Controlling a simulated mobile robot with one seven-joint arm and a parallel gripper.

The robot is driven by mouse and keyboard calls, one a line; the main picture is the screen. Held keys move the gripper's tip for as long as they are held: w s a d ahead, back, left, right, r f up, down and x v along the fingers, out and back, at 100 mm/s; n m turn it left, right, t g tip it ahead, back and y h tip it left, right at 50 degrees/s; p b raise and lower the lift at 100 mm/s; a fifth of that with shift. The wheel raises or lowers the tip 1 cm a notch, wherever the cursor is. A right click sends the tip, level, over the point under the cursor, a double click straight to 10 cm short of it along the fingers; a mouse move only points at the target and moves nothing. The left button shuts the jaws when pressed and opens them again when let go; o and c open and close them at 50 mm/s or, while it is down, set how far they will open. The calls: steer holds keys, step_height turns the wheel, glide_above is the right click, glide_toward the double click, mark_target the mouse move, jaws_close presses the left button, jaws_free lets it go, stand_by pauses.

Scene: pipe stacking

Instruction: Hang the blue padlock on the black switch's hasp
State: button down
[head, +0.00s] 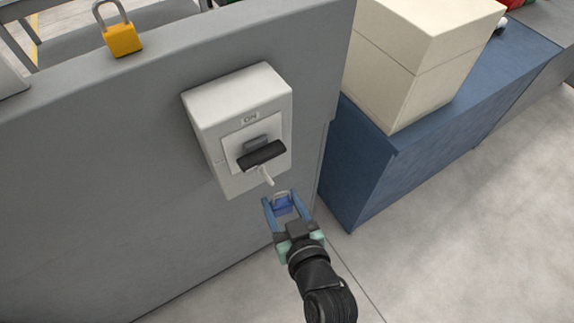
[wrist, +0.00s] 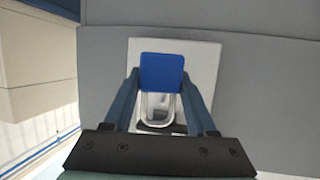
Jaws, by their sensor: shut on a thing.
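My gripper (head: 283,207) is shut on the blue padlock (head: 284,204), just below and right of the white switch box's lower edge. In the wrist view the padlock's blue body (wrist: 162,72) sits between the fingers, its silver shackle (wrist: 143,108) extending toward the picture's bottom. The shackle looks apart from the hasp in the head view. The black switch handle (head: 262,154) is on the box front. A small pale hasp tab (head: 267,176) sticks out below it. In the wrist view the hasp cannot be made out clearly.
The white switch box (head: 212,120) is mounted on a grey panel (head: 100,190). A yellow padlock (head: 124,40) stands on the panel's top at the left. A blue cabinet (head: 375,175) with cream boxes (head: 425,60) is at the right. The floor (head: 460,240) is clear.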

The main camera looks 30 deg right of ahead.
steer(key=w+b, duration=0.1)
steer(key=w, duration=0.5)
steer(key=shift+a+f, duration=0.2)
steer(key=shift+f, duration=0.2)
steer(key=shift+w, duration=0.1)
stand_by(0.5)
